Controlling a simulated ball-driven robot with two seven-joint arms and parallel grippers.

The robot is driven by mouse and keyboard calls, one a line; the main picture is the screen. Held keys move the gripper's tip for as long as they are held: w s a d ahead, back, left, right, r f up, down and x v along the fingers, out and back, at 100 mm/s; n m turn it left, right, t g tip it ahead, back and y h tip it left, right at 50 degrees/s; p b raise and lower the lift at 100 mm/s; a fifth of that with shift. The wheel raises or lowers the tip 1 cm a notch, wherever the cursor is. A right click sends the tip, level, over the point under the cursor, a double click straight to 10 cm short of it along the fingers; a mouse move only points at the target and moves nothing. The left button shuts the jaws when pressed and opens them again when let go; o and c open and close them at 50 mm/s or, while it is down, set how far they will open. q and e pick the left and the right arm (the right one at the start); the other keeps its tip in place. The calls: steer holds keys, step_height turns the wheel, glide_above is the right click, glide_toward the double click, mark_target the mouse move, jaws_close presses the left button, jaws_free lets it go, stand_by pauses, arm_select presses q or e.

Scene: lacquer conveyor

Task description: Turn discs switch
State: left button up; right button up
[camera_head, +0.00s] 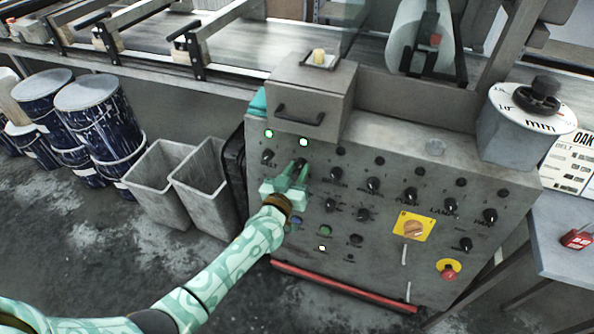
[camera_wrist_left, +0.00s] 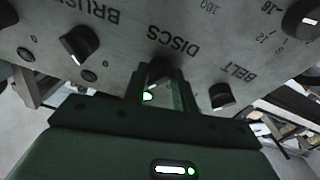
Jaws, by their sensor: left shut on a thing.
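The discs switch is a dark rotary knob (camera_head: 300,162) in the upper row of the grey control panel (camera_head: 390,255). In the left wrist view the knob (camera_wrist_left: 159,70) sits at the upside-down "DISCS" label, between my fingers. My left gripper (camera_head: 294,172) reaches the panel from below and is shut on this knob; its two green fingers (camera_wrist_left: 160,82) stand on either side. The fingers hide part of the knob, so I cannot tell its exact angle. My right gripper is not in view.
The belt knob (camera_head: 267,157) and brush knob (camera_head: 335,173) flank the switch closely. A yellow plate with an orange switch (camera_head: 413,227) and a red emergency button (camera_head: 448,269) are lower right. Grey bins (camera_head: 160,185) and blue drums (camera_head: 100,120) stand left of the panel.

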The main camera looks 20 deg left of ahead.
arm_select(q)
steer(key=shift+n, duration=0.4)
steer(key=shift+d+n+y+p, duration=0.1)
steer(key=shift+n+y+p, duration=0.2)
steer(key=shift+n, duration=0.3)
steer(key=n+y+p, duration=0.1)
steer(key=n, duration=0.4)
steer(key=shift+d+r, duration=0.1)
steer(key=n+y+p, duration=0.1)
steer(key=n, duration=0.5)
steer(key=shift+g+p, duration=0.3)
steer(key=shift+g, duration=0.1)
steer(key=shift+n, duration=0.4)
steer(key=o, duration=1)
steer(key=shift+c, duration=0.2)
